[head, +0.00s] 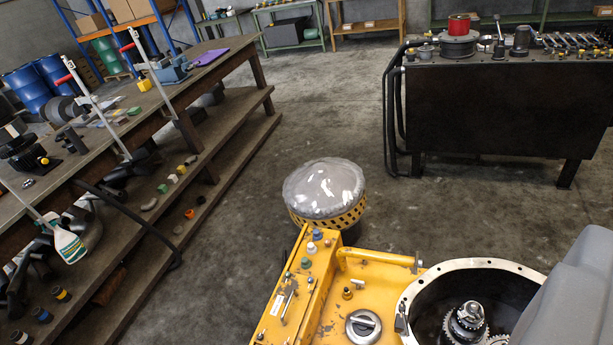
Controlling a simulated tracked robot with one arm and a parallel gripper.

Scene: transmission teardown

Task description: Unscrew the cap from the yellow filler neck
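A yellow transmission housing (380,281) fills the bottom middle of the head view. A round silver cap (363,326) with a raised bar across it sits on its top face, near the bottom edge of the picture. The cap appears seated; the neck under it cannot be made out. A grey rounded part at the lower right edge looks like my own arm and covers part of the housing's opening. No fingertips of my gripper show, so I cannot see where they are relative to the cap.
The round open bell (424,284) of the housing holds metal gears (467,325). Small coloured fittings stand on the yellow rail. Behind it is a plastic-covered drum (323,187). A long workbench (103,136) runs along the left, a dark bench (487,114) stands back right. Open concrete floor lies between.

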